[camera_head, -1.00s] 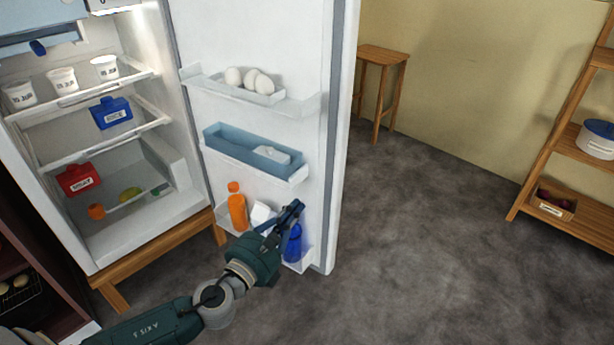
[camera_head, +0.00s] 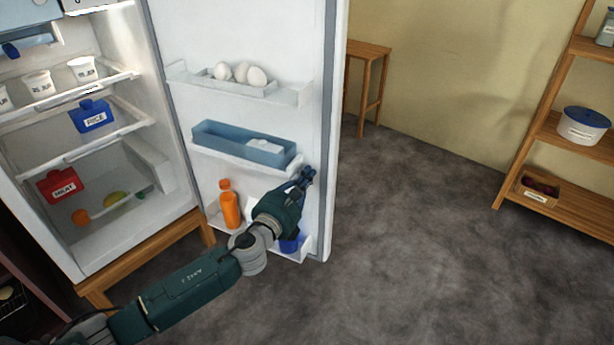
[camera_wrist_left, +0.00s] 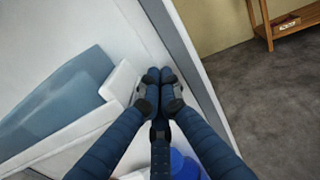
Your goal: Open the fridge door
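The fridge door (camera_head: 235,30) stands wide open, its inner face and shelves toward me. The fridge interior (camera_head: 150,125) shows at the left. My left gripper (camera_head: 306,176) is in front of the door's inner face, near its free edge, beside the middle door shelf. In the left wrist view its fingertips (camera_wrist_left: 160,76) are together, with nothing visible between them, close to the door panel and left of its edge (camera_wrist_left: 185,50). I cannot tell whether they touch the panel. My right gripper is not in view.
Door shelves hold eggs (camera_head: 240,74), a blue bin (camera_head: 240,145), an orange bottle (camera_head: 229,205) and a blue item (camera_head: 291,243), partly hidden by my arm. A wooden stool (camera_head: 369,50) and a shelf unit (camera_head: 575,130) stand beyond. The grey floor (camera_head: 430,240) right of the door is clear.

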